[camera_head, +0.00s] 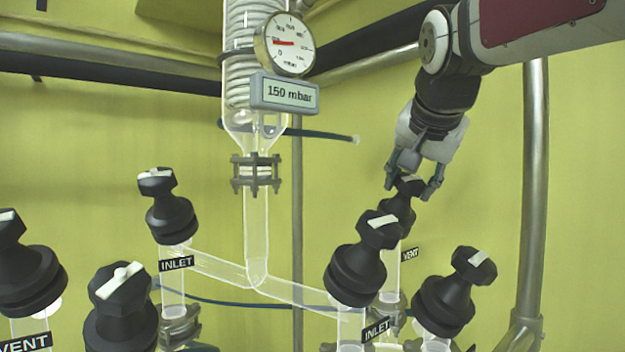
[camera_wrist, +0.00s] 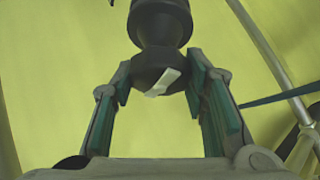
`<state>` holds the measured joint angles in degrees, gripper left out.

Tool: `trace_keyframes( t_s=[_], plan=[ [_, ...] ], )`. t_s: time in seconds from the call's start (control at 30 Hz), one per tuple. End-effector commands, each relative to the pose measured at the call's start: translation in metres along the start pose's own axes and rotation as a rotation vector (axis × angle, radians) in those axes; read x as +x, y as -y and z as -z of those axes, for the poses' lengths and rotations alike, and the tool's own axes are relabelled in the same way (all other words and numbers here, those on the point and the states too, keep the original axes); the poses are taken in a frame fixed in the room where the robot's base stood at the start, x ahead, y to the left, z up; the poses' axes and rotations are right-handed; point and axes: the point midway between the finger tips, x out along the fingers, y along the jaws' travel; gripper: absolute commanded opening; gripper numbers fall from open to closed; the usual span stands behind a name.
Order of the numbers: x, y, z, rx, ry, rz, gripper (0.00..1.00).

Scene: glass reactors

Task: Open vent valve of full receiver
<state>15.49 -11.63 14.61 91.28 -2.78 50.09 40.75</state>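My gripper (camera_head: 413,190) comes down from the upper right onto a black vent valve (camera_head: 398,212) at the right, beside a VENT label (camera_head: 411,254). Its fingers are spread on either side of the valve's knob. In the wrist view, the black knob (camera_wrist: 160,67) with its white pointer bar sits between the fingertips of my gripper (camera_wrist: 157,78). The fingers look open, close to the knob's sides; contact cannot be made out. Another vent valve (camera_head: 28,275) stands at the left edge with its own VENT label (camera_head: 24,343). The receivers and their fill levels are out of view.
Black inlet valves stand at the left (camera_head: 170,215) and right (camera_head: 360,268), joined by a glass tube (camera_head: 225,270). More black valves stand at lower left (camera_head: 120,310) and lower right (camera_head: 452,295). A condenser with a gauge (camera_head: 285,44) and a 150 mbar sign (camera_head: 285,93) rises behind.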

Motion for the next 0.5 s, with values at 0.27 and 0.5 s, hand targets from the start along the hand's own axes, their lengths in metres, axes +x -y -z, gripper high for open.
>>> trace_keyframes(
  t_s=[0.27, 0.5],
  plan=[
    [-0.0001, -0.0001, -0.0002, -0.008, 0.001, 0.004, 0.13],
    [-0.0002, -0.0001, -0.0004, -0.083, 0.001, 0.044, 0.13]
  ],
)
